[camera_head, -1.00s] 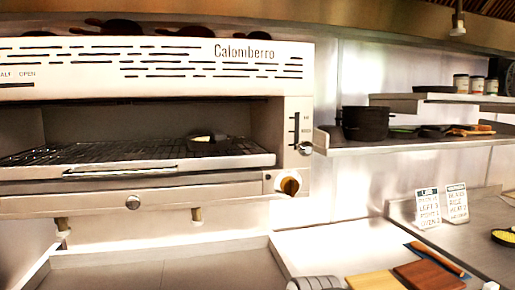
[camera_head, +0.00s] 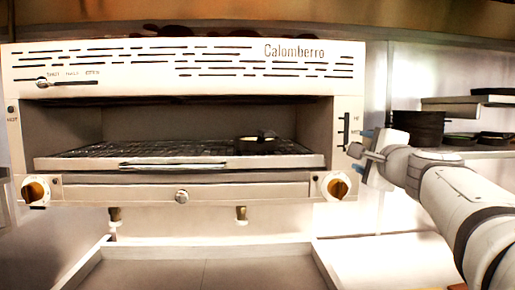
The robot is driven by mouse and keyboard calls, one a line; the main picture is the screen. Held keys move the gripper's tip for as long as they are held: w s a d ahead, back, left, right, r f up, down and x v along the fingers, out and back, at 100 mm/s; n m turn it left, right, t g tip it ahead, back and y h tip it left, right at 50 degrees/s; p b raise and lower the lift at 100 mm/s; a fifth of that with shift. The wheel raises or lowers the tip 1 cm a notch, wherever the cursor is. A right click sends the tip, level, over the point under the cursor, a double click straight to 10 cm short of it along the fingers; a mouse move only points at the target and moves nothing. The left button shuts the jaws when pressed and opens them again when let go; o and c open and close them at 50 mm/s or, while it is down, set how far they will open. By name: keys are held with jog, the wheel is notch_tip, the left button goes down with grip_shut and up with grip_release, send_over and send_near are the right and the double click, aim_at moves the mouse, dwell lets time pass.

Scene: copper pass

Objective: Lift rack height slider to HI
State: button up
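The rack height slider is a dark vertical slot (camera_head: 344,130) on the right front panel of the Calomberro grill (camera_head: 150,75), with small labels beside it, the top one reading roughly "HI". A round silver knob (camera_head: 353,150) sits by the slot's low end. My gripper (camera_head: 362,153) reaches in from the right at knob height, its tips at or very close to the knob. Contact and finger gap cannot be made out. The wire rack (camera_head: 100,149) sits low inside the grill, with a small dark pan (camera_head: 257,144) on its right part.
Orange-faced dials (camera_head: 336,187) (camera_head: 35,190) sit at the lower corners of the grill. A shelf with dark pots (camera_head: 418,128) is behind my arm at right. A shallow metal tray surface (camera_head: 200,272) lies below the grill.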

jog(key=w, duration=0.6)
jog(key=shift+w+p, duration=0.25)
jog(key=shift+p, duration=0.05)
grip_shut()
